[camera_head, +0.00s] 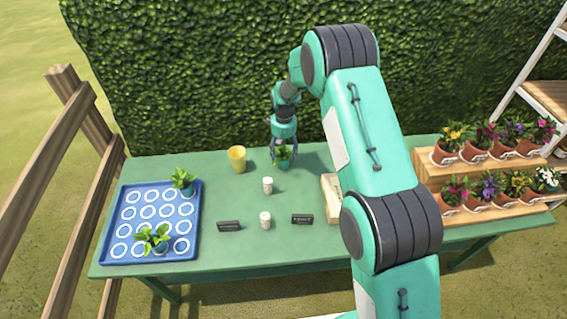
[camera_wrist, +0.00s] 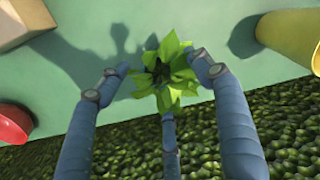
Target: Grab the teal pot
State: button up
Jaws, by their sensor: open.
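The teal pot (camera_head: 283,163) stands upright near the back edge of the green table and holds a leafy green plant (camera_head: 282,152). My gripper (camera_head: 283,146) is directly above it, pointing down. In the wrist view, the plant's leaves (camera_wrist: 168,75) sit between my spread fingers (camera_wrist: 160,82), with fingertips on either side and one below. The gripper is open. The leaves hide the pot in the wrist view, and I cannot tell whether the fingers touch it.
A yellow cup (camera_head: 237,160) stands left of the pot, with two small white containers (camera_head: 267,185) in front. A blue tray (camera_head: 113,227) with two plants is at left. A beige box (camera_head: 331,200) and wooden flower shelf (camera_head: 425,165) are right. A hedge (camera_head: 200,75) rises behind.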

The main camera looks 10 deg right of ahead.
aim_at(283, 156)
jog(key=shift+w+f+b, duration=0.1)
jog(key=shift+f+b, duration=0.6)
jog(key=shift+f, duration=1.9)
jog(key=shift+c, duration=0.2)
jog(key=c, duration=1.4)
jog(key=shift+r, duration=0.1)
